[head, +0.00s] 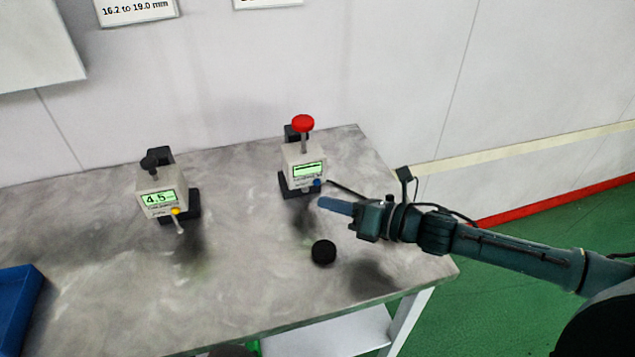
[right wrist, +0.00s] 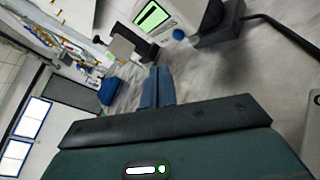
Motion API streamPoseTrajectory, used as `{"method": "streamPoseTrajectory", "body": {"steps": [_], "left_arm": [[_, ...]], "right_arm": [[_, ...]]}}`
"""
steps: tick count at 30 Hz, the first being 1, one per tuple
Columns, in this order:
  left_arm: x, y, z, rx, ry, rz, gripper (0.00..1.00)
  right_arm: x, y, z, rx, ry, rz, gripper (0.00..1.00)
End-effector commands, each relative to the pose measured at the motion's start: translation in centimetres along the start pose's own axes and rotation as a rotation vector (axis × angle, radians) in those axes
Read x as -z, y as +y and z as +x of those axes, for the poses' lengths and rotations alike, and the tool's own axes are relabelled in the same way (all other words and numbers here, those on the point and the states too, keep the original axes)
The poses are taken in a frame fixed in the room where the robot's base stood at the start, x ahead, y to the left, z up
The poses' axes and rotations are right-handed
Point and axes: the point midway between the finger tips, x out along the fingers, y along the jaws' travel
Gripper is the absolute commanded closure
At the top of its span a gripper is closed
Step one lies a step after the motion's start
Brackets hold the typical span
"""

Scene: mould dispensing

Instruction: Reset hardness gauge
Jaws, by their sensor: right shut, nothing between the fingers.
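Two small white gauges stand on the grey table. The right gauge (head: 303,164) has a red knob on top, a green display showing dashes rather than a number, and a blue button (head: 317,182). The left gauge (head: 158,198) has a black knob, a yellow button and a display reading 4.5. Their labels are too small to read. My right gripper (head: 324,203) is shut and empty, just in front of the right gauge and a little below its blue button, apart from it. In the right wrist view the closed fingers (right wrist: 155,88) point past the display and blue button (right wrist: 179,34). My left gripper is out of view.
A round black piece (head: 323,252) lies on the table in front of the right gauge. A blue tray (head: 16,305) is at the left edge. A dark cable runs right from the right gauge. The table (head: 240,285) is clear at front centre.

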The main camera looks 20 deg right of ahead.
Motion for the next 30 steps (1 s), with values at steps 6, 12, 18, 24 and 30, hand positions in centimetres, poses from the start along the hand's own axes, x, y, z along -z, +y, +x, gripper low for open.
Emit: {"method": "streamPoseTrajectory", "body": {"steps": [6,12,18,24,30], "left_arm": [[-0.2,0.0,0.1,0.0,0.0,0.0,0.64],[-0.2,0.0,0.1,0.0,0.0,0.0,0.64],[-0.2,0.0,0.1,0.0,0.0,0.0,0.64],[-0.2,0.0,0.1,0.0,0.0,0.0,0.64],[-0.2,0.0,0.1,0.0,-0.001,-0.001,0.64]], "right_arm": [[1.1,1.0,-1.4,0.001,0.002,0.002,1.0],[1.2,1.2,-1.7,0.001,0.0,-0.001,1.0],[1.2,1.2,-1.7,0.001,0.0,-0.001,1.0],[1.2,1.2,-1.7,0.0,0.0,-0.001,1.0],[1.2,1.2,-1.7,0.0,0.0,-0.001,1.0]]}}
